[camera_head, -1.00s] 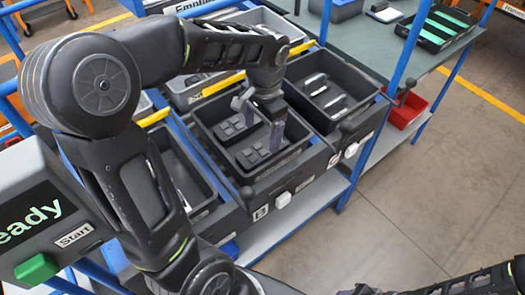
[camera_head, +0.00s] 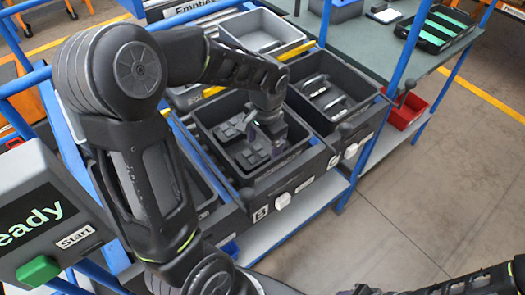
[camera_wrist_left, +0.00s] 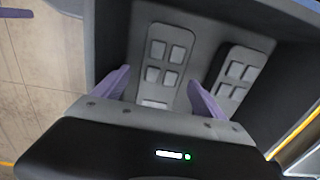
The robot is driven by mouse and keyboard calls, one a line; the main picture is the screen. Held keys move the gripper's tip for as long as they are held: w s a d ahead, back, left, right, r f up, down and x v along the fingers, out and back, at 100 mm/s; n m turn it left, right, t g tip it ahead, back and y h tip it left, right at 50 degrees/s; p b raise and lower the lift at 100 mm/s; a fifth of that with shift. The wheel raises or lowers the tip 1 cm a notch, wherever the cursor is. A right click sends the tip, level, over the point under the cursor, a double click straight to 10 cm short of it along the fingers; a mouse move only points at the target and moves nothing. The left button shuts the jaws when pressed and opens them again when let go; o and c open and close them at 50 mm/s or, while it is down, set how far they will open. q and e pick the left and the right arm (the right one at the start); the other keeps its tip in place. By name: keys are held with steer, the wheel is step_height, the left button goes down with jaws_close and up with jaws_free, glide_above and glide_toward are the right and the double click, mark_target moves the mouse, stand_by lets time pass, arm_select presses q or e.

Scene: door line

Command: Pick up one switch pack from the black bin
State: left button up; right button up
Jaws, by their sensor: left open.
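The black bin (camera_head: 279,163) sits in the middle of the bin row in the head view. Grey switch packs with square buttons lie inside, such as one pack (camera_head: 254,155) near its front. In the left wrist view, one pack (camera_wrist_left: 165,58) lies between the finger lines, and another pack (camera_wrist_left: 239,74) lies to the right. My left gripper (camera_head: 268,127) reaches down into the bin. In the wrist view, its purple fingers (camera_wrist_left: 160,82) are apart, one each side of the first pack's lower part. I cannot tell whether they touch it.
Another dark bin (camera_head: 355,113) with long parts adjoins on the right. A grey empties bin (camera_head: 291,50) stands behind. A blue upright post (camera_head: 400,55) rises to the right, near a red bin (camera_head: 408,112). A Start panel (camera_head: 50,215) is at lower left.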

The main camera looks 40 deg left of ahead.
mark_target(263, 150)
arm_select(q)
steer(key=shift+f, duration=0.8)
steer(key=c, duration=1.6)
steer(key=shift+r, duration=0.15)
step_height(263, 150, up, 10)
steer(key=shift+f, duration=0.1)
